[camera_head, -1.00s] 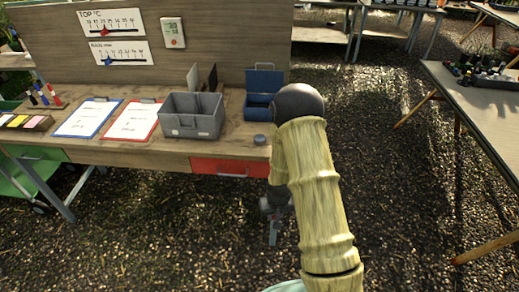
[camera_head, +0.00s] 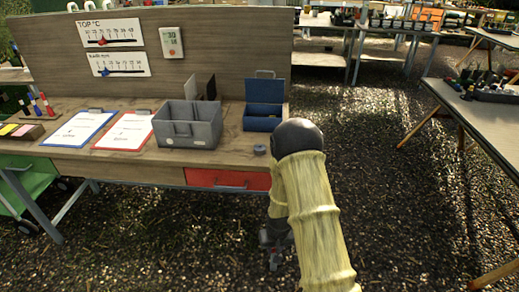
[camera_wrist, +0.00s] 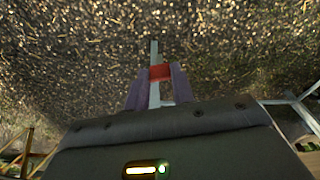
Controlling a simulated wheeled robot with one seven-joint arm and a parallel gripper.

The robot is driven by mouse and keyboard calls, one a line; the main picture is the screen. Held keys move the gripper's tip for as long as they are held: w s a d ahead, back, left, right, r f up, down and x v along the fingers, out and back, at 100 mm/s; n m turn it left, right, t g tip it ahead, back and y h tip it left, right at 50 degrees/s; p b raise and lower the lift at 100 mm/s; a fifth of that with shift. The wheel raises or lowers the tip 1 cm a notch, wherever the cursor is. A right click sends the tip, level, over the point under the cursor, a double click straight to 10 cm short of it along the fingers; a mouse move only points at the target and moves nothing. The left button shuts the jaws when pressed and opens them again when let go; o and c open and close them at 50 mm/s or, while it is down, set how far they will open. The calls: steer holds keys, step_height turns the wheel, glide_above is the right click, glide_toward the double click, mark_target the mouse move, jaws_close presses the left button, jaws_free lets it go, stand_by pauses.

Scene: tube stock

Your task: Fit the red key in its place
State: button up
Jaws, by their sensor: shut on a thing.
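My gripper (camera_wrist: 158,85) is shut on the red key (camera_wrist: 160,72), whose red part sits between the two fingers in the wrist view. A pale, narrow shaft extends beyond the fingertips over the gravel. In the head view my gripper (camera_head: 274,248) hangs low in front of the bench's right end, and the key is too small to make out there. The bench has a red drawer (camera_head: 210,179), shut, with a handle. No keyhole or slot for the key can be made out.
On the wooden bench (camera_head: 240,151) stand a grey bin (camera_head: 187,130), an open blue box (camera_head: 263,118), a dark round puck (camera_head: 260,149) and two clipboards (camera_head: 124,132). A green drawer (camera_head: 25,178) is at left. Another table (camera_head: 480,120) stands right. Gravel in front is clear.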

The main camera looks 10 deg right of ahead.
stand_by(0.4)
step_height(320, 180, up, 10)
steer(key=w, duration=0.2)
steer(key=shift+w+f, duration=0.1)
